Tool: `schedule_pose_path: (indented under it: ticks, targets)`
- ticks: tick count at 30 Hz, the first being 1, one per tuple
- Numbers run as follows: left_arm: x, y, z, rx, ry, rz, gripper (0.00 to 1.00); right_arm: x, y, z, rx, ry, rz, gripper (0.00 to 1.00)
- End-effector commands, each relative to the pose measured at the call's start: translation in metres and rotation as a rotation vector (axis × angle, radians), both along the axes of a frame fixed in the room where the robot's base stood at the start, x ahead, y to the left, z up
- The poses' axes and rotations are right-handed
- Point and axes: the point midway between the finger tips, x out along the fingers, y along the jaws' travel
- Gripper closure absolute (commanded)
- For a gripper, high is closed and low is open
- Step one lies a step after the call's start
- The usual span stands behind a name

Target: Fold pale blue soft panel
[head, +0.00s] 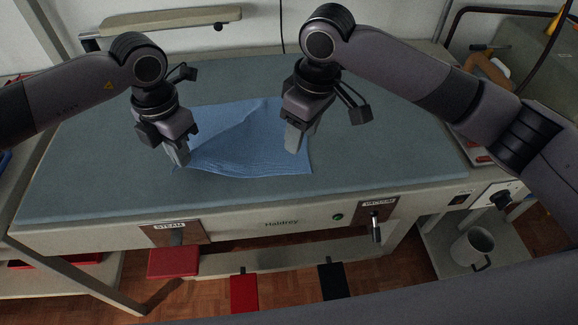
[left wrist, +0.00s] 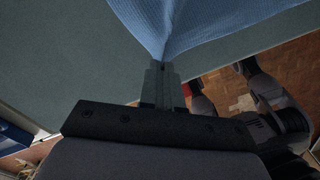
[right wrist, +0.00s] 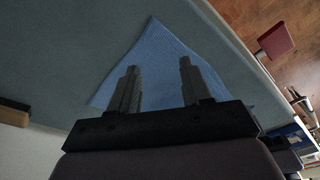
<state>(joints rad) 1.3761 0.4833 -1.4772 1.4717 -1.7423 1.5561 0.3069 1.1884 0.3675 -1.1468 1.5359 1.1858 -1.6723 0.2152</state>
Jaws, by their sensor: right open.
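The pale blue soft panel (head: 248,150) lies on the grey-blue table pad, with a raised crease running up from its near left corner. My left gripper (head: 182,158) is at that corner. In the left wrist view the panel (left wrist: 190,18) narrows to a gathered point between the closed fingers (left wrist: 160,70). My right gripper (head: 293,140) is over the panel's right part and hides some of it. In the right wrist view its fingers (right wrist: 160,78) stand apart with nothing held between them, and the panel (right wrist: 162,48) lies beyond and below them.
The pressing table (head: 80,180) has clear padded surface left and right of the panel. Its front edge carries STEAM and VACUUM controls (head: 376,222). A bar on a bracket (head: 170,20) stands at the back. A grey mug (head: 473,248) is on a lower shelf at right.

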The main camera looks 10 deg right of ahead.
Motion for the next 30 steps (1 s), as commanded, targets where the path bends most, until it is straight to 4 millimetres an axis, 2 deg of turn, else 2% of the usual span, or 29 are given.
schedule_pose_path:
  ticks: [6, 12, 17, 30]
  targets:
    - [0.000, 0.000, 0.000, 0.000, 0.000, 0.000, 1.00, -0.002, 0.006, 0.023, -0.093, 0.063, -0.030, 0.52]
    - [0.000, 0.000, 0.000, 0.000, 0.000, 0.000, 1.00, -0.004, 0.007, 0.025, -0.125, 0.086, -0.043, 0.52]
    - [0.000, 0.000, 0.000, 0.000, 0.000, 0.000, 1.00, -0.004, 0.006, 0.009, -0.125, 0.087, -0.044, 0.52]
    - [0.000, 0.000, 0.000, 0.000, 0.000, 0.000, 1.00, -0.005, 0.007, -0.053, -0.122, 0.087, -0.043, 0.52]
